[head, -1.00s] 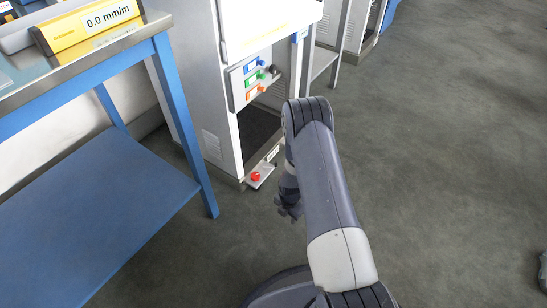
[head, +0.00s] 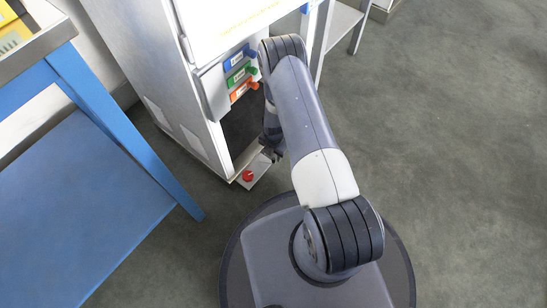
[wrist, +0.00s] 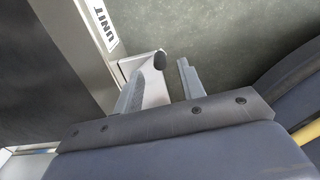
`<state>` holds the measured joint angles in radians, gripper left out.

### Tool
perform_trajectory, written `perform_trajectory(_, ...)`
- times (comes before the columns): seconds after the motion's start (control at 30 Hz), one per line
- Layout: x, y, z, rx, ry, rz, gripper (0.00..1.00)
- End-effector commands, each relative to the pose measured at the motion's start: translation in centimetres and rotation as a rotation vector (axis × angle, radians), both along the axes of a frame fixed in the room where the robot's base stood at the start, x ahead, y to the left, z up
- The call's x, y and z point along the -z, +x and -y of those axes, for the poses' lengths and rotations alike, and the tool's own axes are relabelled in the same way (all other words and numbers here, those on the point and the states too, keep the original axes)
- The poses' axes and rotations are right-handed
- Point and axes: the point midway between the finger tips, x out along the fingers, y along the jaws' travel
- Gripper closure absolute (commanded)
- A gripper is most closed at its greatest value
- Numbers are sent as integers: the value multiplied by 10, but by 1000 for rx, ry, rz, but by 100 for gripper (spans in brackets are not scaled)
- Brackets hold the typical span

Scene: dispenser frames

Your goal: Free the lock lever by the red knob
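The red knob (head: 247,175) sits on a small light plate (head: 260,170) low at the front of the dispenser cabinet in the head view. It does not show in the wrist view. My gripper (head: 271,152) is low beside this plate, right of and behind the red knob, partly hidden by my arm. In the wrist view my gripper (wrist: 160,74) is open, with its two fingers apart. A dark rounded knob (wrist: 160,60), perhaps the lever's end, shows near the gap between the fingertips. I cannot tell whether they touch it.
The dispenser cabinet (head: 165,90) has blue, green and orange labelled knobs above an open bay. A blue table (head: 110,125) with a lower shelf stands at left. A "UNIT" label (wrist: 103,22) shows in the wrist view. The grey floor (head: 460,130) at right is clear.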

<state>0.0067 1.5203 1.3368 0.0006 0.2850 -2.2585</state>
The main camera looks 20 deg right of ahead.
Motion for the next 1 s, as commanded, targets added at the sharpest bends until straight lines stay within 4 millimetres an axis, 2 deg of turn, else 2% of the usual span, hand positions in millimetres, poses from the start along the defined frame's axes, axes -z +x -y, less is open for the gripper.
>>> perform_trajectory(0.03,13,-1,0,0,0,-1,62)
perform_trajectory(0.2,32,0,0,0,1,1,62)
perform_trajectory(0.6,38,0,0,0,0,1,62)
perform_trajectory(1.0,38,0,0,0,1,1,94)
